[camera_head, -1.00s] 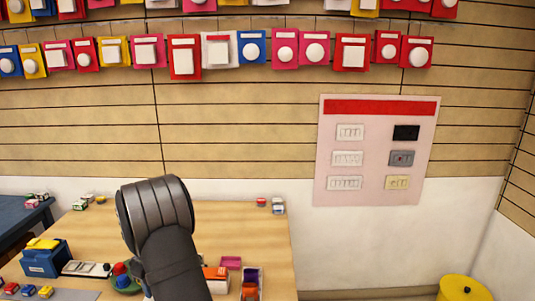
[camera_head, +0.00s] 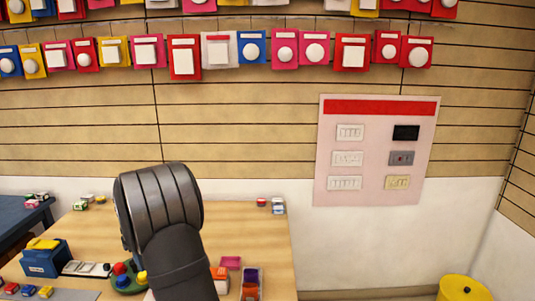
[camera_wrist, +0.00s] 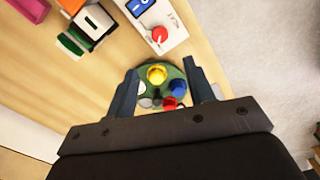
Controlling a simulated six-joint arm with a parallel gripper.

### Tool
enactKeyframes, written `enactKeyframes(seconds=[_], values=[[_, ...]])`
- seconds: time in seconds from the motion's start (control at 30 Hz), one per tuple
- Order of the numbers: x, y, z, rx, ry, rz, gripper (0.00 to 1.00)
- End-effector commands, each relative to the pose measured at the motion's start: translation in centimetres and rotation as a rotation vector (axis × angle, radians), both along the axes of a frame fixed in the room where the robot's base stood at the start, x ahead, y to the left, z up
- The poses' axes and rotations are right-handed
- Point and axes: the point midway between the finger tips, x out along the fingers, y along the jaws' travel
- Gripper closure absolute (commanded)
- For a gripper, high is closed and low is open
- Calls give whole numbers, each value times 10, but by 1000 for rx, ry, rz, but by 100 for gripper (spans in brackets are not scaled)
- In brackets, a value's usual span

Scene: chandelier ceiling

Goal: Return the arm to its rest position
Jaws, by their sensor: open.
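My gripper (camera_wrist: 162,92) shows in the wrist view with its two fingers spread wide apart and nothing held between them. Beyond the fingers lies a green round base (camera_wrist: 176,75) with yellow, blue, red and white knobs on the wooden table. In the head view my dark arm rises over the table (camera_head: 250,225) and hides part of it; the gripper itself is not visible there. The green base (camera_head: 124,283) shows just left of the arm.
A white switch panel with a red knob (camera_wrist: 159,35) lies beside the green base. A blue box (camera_head: 46,261) stands on the table's left. Small coloured items lie right of my arm. A yellow bin (camera_head: 464,288) stands on the floor at right.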

Motion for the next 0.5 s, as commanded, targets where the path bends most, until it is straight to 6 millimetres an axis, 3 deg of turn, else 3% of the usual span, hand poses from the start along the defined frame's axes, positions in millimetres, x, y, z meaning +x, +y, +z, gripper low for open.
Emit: enactKeyframes(seconds=[0.5], values=[[-1, 0, -106, -2, 3, -1, 51]])
